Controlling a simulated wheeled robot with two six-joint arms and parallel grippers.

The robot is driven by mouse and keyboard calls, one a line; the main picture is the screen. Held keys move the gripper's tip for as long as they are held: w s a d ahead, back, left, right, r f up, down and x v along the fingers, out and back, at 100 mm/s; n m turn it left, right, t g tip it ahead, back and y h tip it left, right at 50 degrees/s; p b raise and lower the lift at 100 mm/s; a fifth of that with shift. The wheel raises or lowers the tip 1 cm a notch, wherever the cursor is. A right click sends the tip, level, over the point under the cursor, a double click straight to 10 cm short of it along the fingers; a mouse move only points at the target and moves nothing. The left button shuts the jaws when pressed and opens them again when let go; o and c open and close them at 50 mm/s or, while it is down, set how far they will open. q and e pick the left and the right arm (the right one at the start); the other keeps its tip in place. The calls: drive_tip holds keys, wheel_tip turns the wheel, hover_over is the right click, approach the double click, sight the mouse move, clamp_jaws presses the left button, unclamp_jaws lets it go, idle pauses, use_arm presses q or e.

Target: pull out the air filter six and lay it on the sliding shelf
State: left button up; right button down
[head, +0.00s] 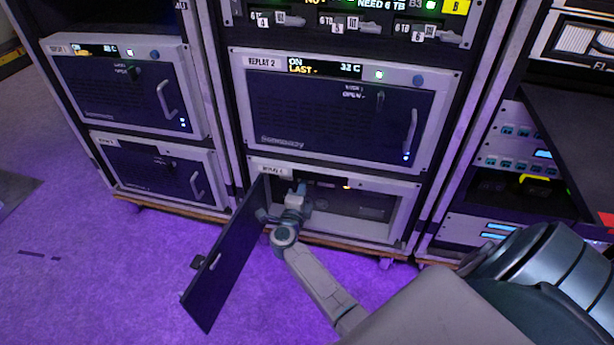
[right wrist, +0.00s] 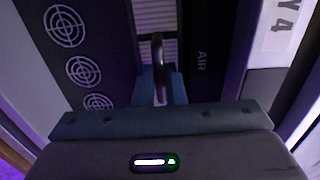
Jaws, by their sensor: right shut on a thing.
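My right gripper (head: 297,196) reaches into the low open bay of the middle rack. In the right wrist view the gripper (right wrist: 160,88) is shut on a dark upright pull loop (right wrist: 158,50). The loop is at the front of a dark filter (right wrist: 203,85) marked AIR, with a pale ribbed strip behind the loop. The filter appears to sit in its bay. A nearby label (right wrist: 283,25) ends in "Y 4"; I see no six on the filter. A dark flat surface (head: 575,125) in the right rack may be the sliding shelf. My left gripper is out of view.
The bay's dark door (head: 225,260) hangs open toward the left, close beside my right arm. The closed REPLAY 2 unit (head: 335,115) is directly above. Round fan grilles (right wrist: 83,72) are left of the filter.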

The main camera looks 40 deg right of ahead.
drive_tip(key=shift+s+a, duration=0.1)
drive_tip(key=shift+a, duration=0.05)
drive_tip(key=shift+s+a+r+p, duration=0.15)
drive_tip(key=shift+s+a+p, duration=0.3)
drive_tip(key=shift+s+a, duration=0.1)
drive_tip(key=shift+a, duration=0.15)
drive_tip(key=shift+p+v, duration=0.85)
drive_tip(key=shift+v, duration=2.05)
drive_tip(key=shift+r, duration=0.1)
drive_tip(key=b+x, duration=0.2)
drive_tip(key=x, duration=0.4)
drive_tip(key=shift+w+d, duration=0.2)
drive_tip(key=shift+d, duration=0.1)
drive_tip(key=shift+a+f, duration=0.1)
drive_tip(key=shift+f, duration=0.1)
